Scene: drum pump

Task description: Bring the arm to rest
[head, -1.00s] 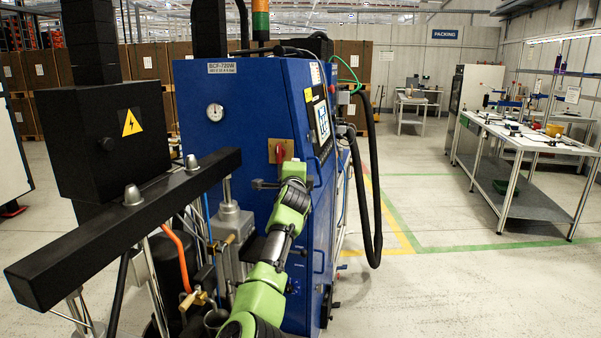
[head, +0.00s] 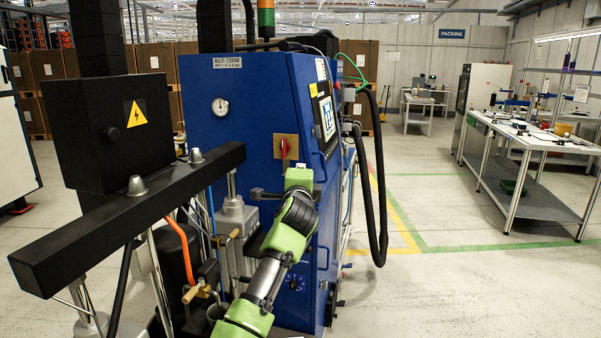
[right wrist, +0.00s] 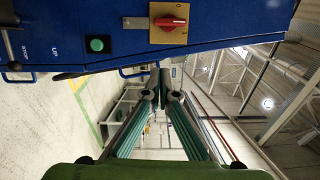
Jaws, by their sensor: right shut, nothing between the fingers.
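My right arm (head: 262,285), green and grey, reaches up from the bottom of the head view in front of the blue machine (head: 235,122). Its wrist end overlaps the blue front just below the red rotary switch (head: 285,147). My right gripper (right wrist: 160,88) shows clearly in the right wrist view, where its two fingers meet at the tips. It is shut and empty. The red switch on its yellow plate (right wrist: 168,22) and a green button (right wrist: 97,45) are on the blue panel along the top of that view, apart from the fingers. My left gripper is out of view.
A black crossbar (head: 130,215) and a black box with a warning sign (head: 108,135) stand left of the arm. A black hose (head: 372,200) hangs at the machine's right side. A workbench (head: 530,140) stands at right. The floor between is clear.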

